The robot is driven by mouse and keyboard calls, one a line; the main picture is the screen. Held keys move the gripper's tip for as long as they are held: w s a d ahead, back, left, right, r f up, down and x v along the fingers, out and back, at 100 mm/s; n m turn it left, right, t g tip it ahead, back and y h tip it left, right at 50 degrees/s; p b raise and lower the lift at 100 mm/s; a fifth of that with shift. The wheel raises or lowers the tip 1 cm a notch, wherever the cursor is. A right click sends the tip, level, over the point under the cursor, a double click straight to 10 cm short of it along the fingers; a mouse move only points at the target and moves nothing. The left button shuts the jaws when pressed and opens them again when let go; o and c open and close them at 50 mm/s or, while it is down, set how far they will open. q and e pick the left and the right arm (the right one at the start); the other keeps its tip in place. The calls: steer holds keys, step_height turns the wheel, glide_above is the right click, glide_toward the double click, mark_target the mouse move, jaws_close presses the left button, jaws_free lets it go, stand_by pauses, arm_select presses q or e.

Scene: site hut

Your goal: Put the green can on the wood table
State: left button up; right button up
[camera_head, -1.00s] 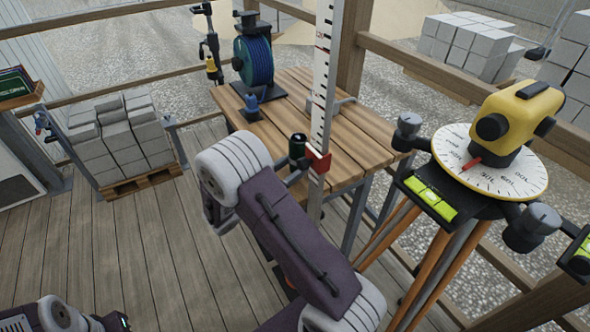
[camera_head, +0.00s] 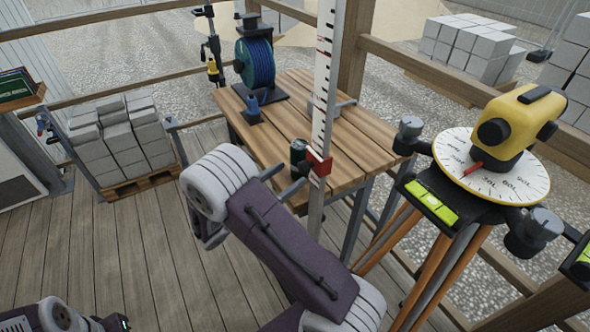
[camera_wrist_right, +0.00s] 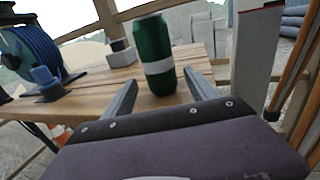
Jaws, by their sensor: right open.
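The green can (camera_head: 298,151), dark green with a pale band, stands upright on the wood table (camera_head: 345,146) near its front edge. In the right wrist view the can (camera_wrist_right: 153,45) stands between and just beyond the fingertips. My right gripper (camera_head: 287,177) is open in front of the can, with a finger on either side of the line to it. The can looks free of the fingers. Part of my left arm shows at the bottom left of the head view, but its gripper does not.
A white measuring staff (camera_head: 325,85) rises close beside the can. A blue hose reel (camera_head: 257,62) and a small blue item (camera_head: 252,108) stand at the table's far left. A yellow level on a tripod (camera_head: 515,130) stands to the right. The table's middle is clear.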

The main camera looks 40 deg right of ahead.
steer(key=s+a, duration=0.1)
steer(key=a, duration=0.7)
steer(key=shift+s+a+p, duration=0.15)
steer(key=shift+s+p, duration=0.05)
steer(key=shift+p, duration=0.2)
